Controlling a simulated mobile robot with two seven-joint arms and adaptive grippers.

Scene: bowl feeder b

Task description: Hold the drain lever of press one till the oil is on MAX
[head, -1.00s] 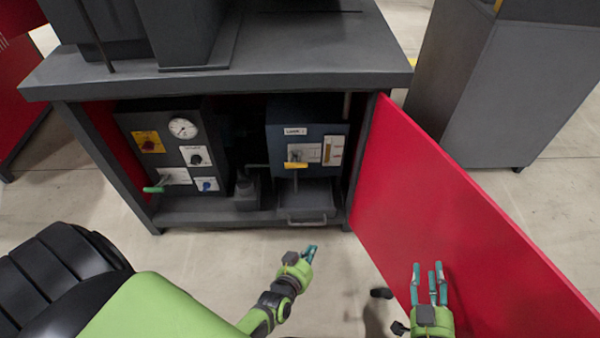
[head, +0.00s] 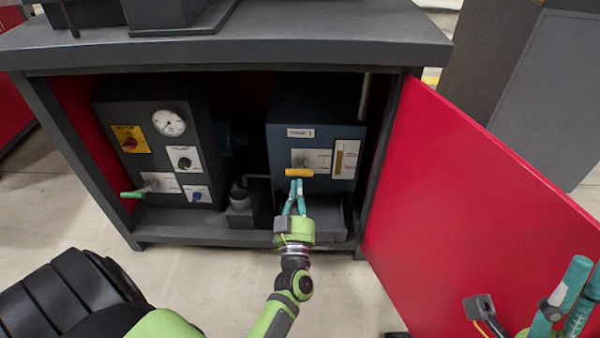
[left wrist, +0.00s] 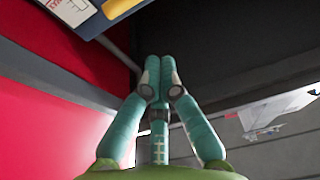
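The dark blue box (head: 283,141) under the bench has a small name plate, unclear to read. A yellow lever handle (head: 299,172) sticks out of its front. A sight gauge (head: 346,160) with a yellowish strip is beside it; its marks are too small to read. My left gripper (head: 296,184) is just below the yellow handle, fingers pointing at it. My right gripper (head: 578,290) is at the right edge near the red door, fingers apart and empty.
A dark panel (head: 150,180) with a round dial (head: 169,122), knobs and a green-handled lever (head: 134,194) stands left in the cabinet. A grey tray (head: 330,222) is under the blue box. The open red door (head: 450,190) bounds the right side; the bench top (head: 230,48) overhangs above.

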